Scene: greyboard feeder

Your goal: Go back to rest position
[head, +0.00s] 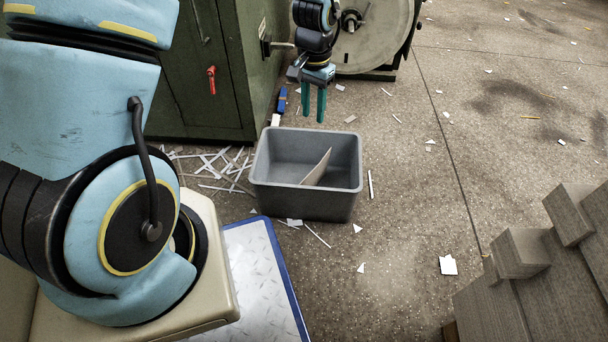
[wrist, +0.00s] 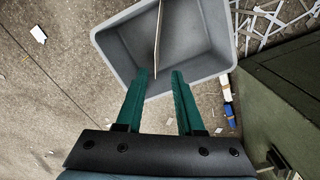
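My gripper (head: 313,104) hangs with its teal fingers pointing down, just behind and above the far rim of the grey bin (head: 310,202). In the wrist view my gripper (wrist: 160,84) is open, with a clear gap between the fingers and nothing held. The bin also shows in the wrist view (wrist: 122,45), beyond the fingertips. A thin greyboard piece (head: 316,168) leans inside the bin, and its edge shows in the wrist view (wrist: 158,30).
A green cabinet (head: 185,75) with a red handle stands behind the bin, next to a large wheel (head: 375,35). Paper strips (head: 215,165) litter the floor. A blue-edged metal plate (head: 258,275) lies in front. Stacked grey boards (head: 540,290) stand at lower right. Floor right of the bin is mostly open.

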